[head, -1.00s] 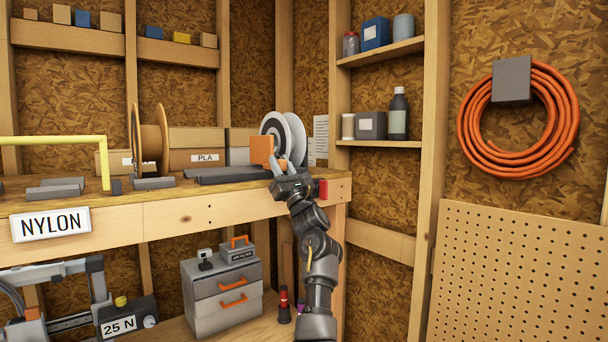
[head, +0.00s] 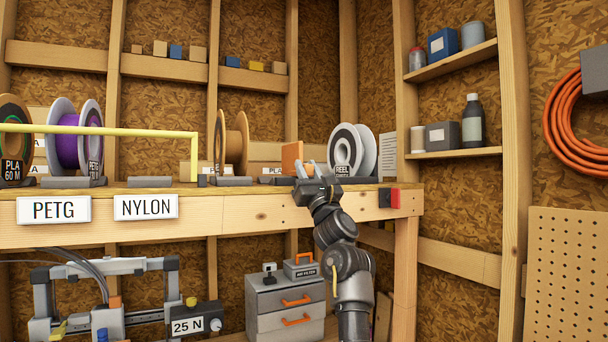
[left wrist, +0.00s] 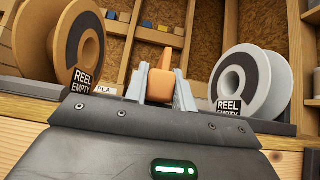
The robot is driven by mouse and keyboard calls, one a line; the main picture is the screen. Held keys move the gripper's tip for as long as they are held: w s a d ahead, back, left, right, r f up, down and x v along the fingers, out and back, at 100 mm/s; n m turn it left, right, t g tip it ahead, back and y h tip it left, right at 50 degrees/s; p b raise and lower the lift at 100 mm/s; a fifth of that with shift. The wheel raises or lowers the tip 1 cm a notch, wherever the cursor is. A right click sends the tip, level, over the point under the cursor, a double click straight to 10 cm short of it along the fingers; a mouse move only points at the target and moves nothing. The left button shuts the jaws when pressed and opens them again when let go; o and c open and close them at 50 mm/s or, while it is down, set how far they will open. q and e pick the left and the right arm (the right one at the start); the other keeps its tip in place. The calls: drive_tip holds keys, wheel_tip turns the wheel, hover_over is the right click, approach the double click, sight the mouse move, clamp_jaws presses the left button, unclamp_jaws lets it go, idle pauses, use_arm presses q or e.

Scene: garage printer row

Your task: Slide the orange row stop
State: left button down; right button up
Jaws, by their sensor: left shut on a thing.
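The orange row stop (head: 291,158) stands upright on the shelf, between a bare wooden reel (head: 232,141) and the pale empty reels (head: 346,149). My left gripper (head: 307,170) reaches up to it from the front of the shelf. In the left wrist view the stop (left wrist: 160,86) sits between the two fingers of the left gripper (left wrist: 160,91), which is shut on it. The stop's lower part is hidden behind the gripper body. My right gripper is not in view.
A yellow bar (head: 110,131) runs along the left of the shelf, near the purple reel (head: 66,140). Label plates PETG (head: 54,210) and NYLON (head: 146,207) hang on the shelf front. A red block (head: 395,198) sits at its right end.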

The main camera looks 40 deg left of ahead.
use_arm(q)
drive_tip(key=c, duration=1.6)
unclamp_jaws()
drive_tip(key=o, duration=0.4)
drive_tip(key=shift+s, duration=0.1)
drive_tip(key=shift+o, duration=0.2)
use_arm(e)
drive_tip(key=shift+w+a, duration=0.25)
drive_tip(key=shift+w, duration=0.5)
use_arm(q)
drive_tip(key=shift+d+f, duration=0.1)
drive_tip(key=shift+f, duration=0.1)
drive_tip(key=b+v, duration=0.5)
drive_tip(key=v, duration=0.5)
drive_tip(key=shift+b, duration=0.35)
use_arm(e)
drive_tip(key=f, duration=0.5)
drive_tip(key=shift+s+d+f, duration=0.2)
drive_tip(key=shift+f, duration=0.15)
use_arm(q)
drive_tip(key=shift+s+d+f, duration=0.1)
drive_tip(key=shift+d, duration=0.05)
